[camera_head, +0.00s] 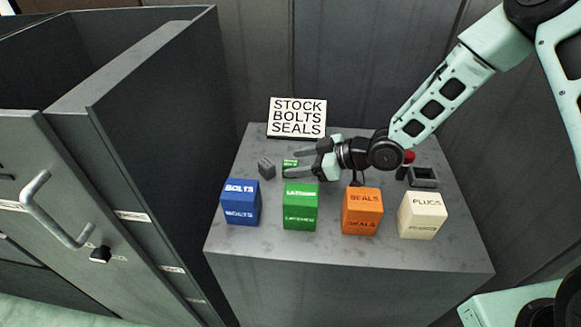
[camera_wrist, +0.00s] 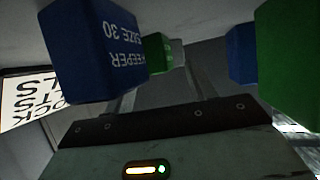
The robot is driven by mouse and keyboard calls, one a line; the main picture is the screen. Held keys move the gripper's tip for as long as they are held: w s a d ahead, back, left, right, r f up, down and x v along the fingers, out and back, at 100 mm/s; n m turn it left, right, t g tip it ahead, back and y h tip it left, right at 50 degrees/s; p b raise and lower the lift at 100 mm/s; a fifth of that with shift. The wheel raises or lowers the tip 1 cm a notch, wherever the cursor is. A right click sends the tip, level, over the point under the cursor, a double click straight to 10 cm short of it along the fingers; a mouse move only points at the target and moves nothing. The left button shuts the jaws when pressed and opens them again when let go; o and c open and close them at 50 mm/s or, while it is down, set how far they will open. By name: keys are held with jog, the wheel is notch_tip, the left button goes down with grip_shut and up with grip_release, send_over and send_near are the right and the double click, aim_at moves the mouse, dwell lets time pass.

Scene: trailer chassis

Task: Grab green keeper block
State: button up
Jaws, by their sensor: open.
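The small green block (camera_head: 290,167) stands on the grey table behind the green LATCHES box. My gripper (camera_head: 293,163) reaches in from the right, low over the table. Its fingers are open, one on the far side and one on the near side of the green block, which shows by their tips. In the wrist view the small green block (camera_wrist: 158,51) appears ahead between the fingers, partly hidden by a blue block (camera_wrist: 95,50) marked KEEPER SIZE 30. I cannot tell whether the fingers touch the green block.
Blue BOLTS (camera_head: 240,203), green LATCHES (camera_head: 300,208), orange SEALS (camera_head: 361,212) and cream PLUGS (camera_head: 421,216) boxes line the front. A sign (camera_head: 297,117) stands behind. A dark tray (camera_head: 424,177) sits right.

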jog(key=shift+w+a+f, duration=0.1)
jog(key=shift+a+f, duration=0.05)
jog(key=c, duration=1.2)
